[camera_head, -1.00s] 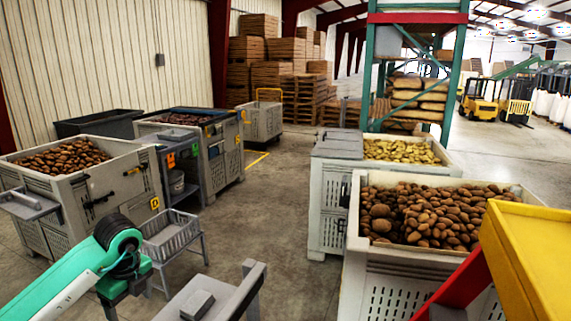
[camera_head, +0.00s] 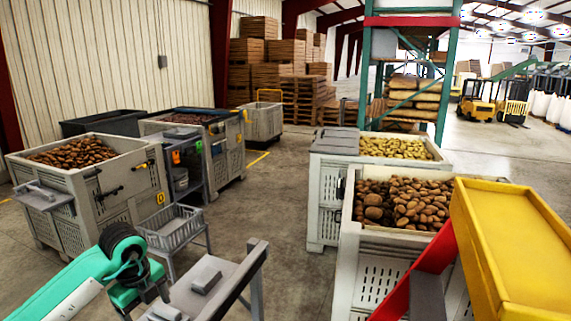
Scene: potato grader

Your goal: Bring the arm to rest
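My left arm (camera_head: 62,288), teal and white with a dark ribbed joint (camera_head: 125,255), comes in from the lower left. It bends down at the joint, and its lower end runs off the bottom edge, so I cannot make out the gripper's fingers. The arm is just in front of a grey wire basket stand (camera_head: 176,232) and left of a grey bench (camera_head: 212,286) with a small grey block (camera_head: 206,279) on it. I cannot tell whether the arm touches either. My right arm and gripper are not in view.
A crate of brown potatoes (camera_head: 352,240) stands at right, with a pale-potato crate (camera_head: 449,164) behind. A yellow tray (camera_head: 520,250) on a red support (camera_head: 425,270) fills the lower right. A potato bin (camera_head: 100,190) stands left. The central floor (camera_head: 275,205) is clear.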

